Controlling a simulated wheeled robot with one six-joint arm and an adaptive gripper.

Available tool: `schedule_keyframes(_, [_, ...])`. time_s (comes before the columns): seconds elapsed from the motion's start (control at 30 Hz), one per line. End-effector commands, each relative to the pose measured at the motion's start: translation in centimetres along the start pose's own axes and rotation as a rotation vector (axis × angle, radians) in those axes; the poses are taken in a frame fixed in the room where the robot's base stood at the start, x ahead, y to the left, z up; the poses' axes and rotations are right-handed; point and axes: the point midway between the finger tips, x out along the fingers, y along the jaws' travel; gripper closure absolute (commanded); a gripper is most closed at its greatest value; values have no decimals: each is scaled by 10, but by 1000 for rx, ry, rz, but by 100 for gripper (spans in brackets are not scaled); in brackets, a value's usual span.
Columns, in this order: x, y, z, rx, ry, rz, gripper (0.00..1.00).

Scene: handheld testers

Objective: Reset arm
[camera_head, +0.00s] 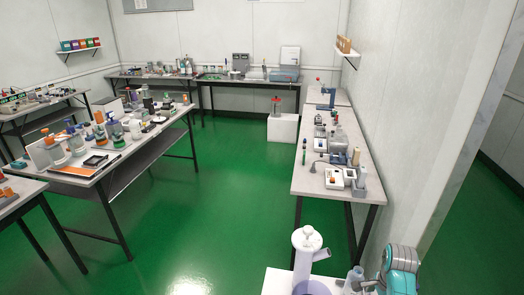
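Part of my arm (400,268), with white links and teal joint covers, shows at the bottom right, close to the right wall. The rest of the arm runs out of the bottom of the picture. My gripper cannot be made out in this view, so whether it holds anything is hidden. No handheld tester can be picked out for certain among the small instruments on the tables.
A long bench (312,186) with instruments runs along the right wall. A table (112,172) crowded with bottles and devices stands at left. Open green floor (225,215) lies between them. A white box (283,127) with a red-topped container stands at the back.

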Motion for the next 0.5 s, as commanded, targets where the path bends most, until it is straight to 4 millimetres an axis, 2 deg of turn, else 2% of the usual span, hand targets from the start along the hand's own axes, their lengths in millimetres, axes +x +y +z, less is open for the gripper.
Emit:
schedule_keyframes(0.27, [24, 12, 12, -56, 16, -42, 9])
schedule_keyframes(0.5, [53, 32, 28, -140, 42, -104, 9])
